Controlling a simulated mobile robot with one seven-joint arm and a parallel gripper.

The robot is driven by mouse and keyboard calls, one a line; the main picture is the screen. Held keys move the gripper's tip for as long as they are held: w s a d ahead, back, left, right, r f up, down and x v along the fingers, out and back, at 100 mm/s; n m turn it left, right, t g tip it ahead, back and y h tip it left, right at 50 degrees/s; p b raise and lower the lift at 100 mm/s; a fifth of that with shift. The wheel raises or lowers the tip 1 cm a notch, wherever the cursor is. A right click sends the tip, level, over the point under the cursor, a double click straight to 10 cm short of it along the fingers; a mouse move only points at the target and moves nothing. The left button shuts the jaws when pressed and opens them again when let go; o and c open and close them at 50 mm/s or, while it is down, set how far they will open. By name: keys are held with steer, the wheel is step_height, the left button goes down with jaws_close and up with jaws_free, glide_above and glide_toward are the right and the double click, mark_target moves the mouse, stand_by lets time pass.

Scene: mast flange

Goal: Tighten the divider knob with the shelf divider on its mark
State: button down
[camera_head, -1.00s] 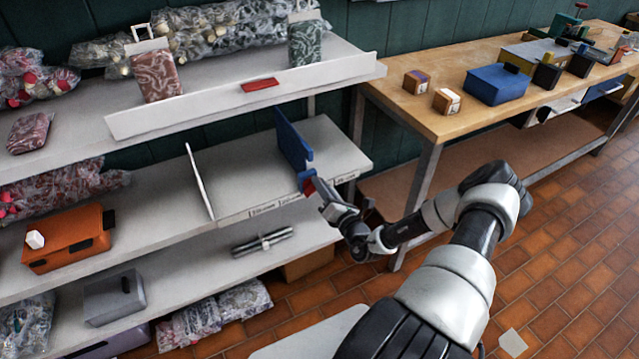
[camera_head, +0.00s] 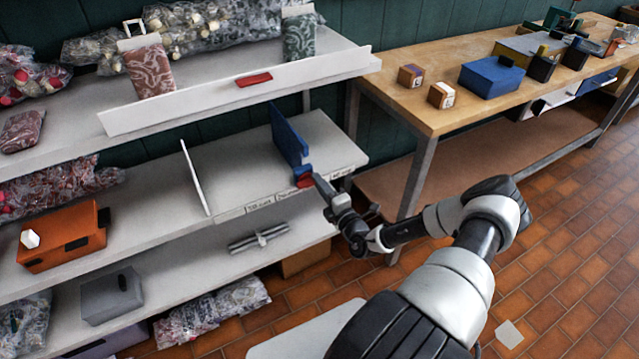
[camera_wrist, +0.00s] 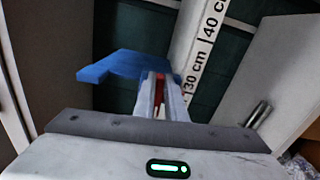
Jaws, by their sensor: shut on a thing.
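The blue shelf divider (camera_head: 288,138) stands upright on the middle shelf, right of the white divider panel. Its lower front end reaches the shelf's front edge, and part of it shows in the wrist view (camera_wrist: 125,66). The red knob (camera_head: 304,181) is at that front end. My gripper (camera_head: 316,181) is shut on the knob, and in the wrist view a strip of red shows between the fingers (camera_wrist: 160,92). The scale strip (camera_wrist: 197,65) shows 30 cm close beside the fingers and 40 cm farther off. I cannot tell whether the divider is exactly on a mark.
A white panel (camera_head: 195,177) stands left on the same shelf. The upper shelf (camera_head: 235,95) overhangs. A wooden workbench (camera_head: 430,115) stands right, with open tiled floor in front.

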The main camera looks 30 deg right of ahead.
steer(key=shift+f, duration=0.1)
stand_by(0.5)
steer(key=c, duration=1.8)
jaws_free()
steer(key=s+p, duration=0.1)
steer(key=s, duration=1.6)
steer(key=shift+s+d+p, duration=0.25)
steer(key=shift+d+p, duration=0.05)
steer(key=shift+p, duration=0.05)
